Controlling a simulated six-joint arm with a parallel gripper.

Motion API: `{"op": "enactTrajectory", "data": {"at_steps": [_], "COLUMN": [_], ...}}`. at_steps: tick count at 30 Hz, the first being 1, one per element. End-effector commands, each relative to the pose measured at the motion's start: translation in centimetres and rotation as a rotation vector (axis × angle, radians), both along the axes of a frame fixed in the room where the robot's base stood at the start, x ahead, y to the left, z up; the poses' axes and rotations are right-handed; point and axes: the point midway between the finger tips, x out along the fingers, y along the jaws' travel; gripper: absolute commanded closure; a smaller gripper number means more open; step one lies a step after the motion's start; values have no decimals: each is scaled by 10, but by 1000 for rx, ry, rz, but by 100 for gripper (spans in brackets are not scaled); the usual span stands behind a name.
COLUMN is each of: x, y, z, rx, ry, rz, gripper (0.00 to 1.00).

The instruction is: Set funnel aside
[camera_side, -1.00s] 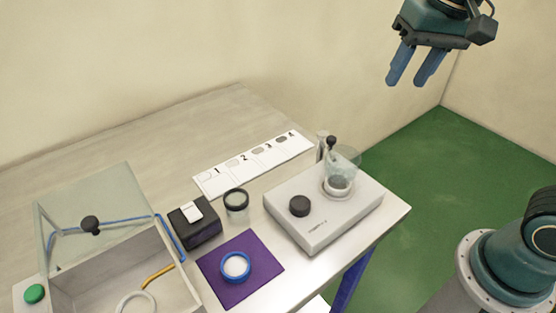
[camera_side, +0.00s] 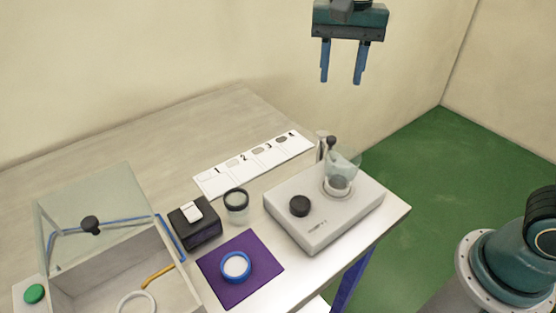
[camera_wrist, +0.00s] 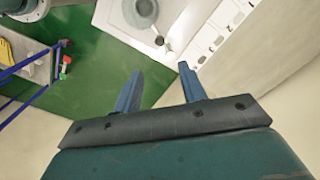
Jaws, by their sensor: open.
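The funnel (camera_side: 344,164) is a clear, wide-mouthed cup seated on the round port of the white machine (camera_side: 318,226), at its back right. In the wrist view the funnel (camera_wrist: 142,10) shows near the top edge, partly cut off. My gripper (camera_side: 341,82) is open and empty, pointing down, high above the table and behind the machine. In the wrist view my gripper's fingers (camera_wrist: 160,72) are spread with nothing between them, apart from the funnel.
A dark-knobbed lever (camera_side: 331,142) stands close to the funnel. A card numbered 1 to 4 (camera_side: 224,178), a jar (camera_side: 236,208), a black box (camera_side: 196,232), a purple mat (camera_side: 262,252) with a blue ring (camera_side: 236,281) and a lidded glass-topped bin (camera_side: 176,284) lie left. The table's back left is clear.

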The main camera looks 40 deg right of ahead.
Motion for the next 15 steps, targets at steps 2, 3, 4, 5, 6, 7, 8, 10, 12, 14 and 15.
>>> {"op": "enactTrajectory", "data": {"at_steps": [2, 3, 4, 5, 6, 7, 8, 10, 12, 14, 15], "x": [0, 0, 0, 0, 0, 0, 0, -1, 0, -1, -1], "y": [0, 0, 0, 0, 0, 0, 0, 0, 0, 0, 0], "z": [-3, -5, -7, -9, -13, -16, -19, -27, -37, -46, -52], "rx": [0, 0, -1, -1, -1, -1, -1, -1, -1, -1, -1], "ry": [1, 1, 2, 2, 2, 4, 4, 4, 4, 4, 4], "rz": [0, 0, 0, 0, 1, 1, 1, 1, 1, 1, 1], "gripper": [59, 59, 59, 59, 59, 59, 59, 59, 59, 59, 59]}}
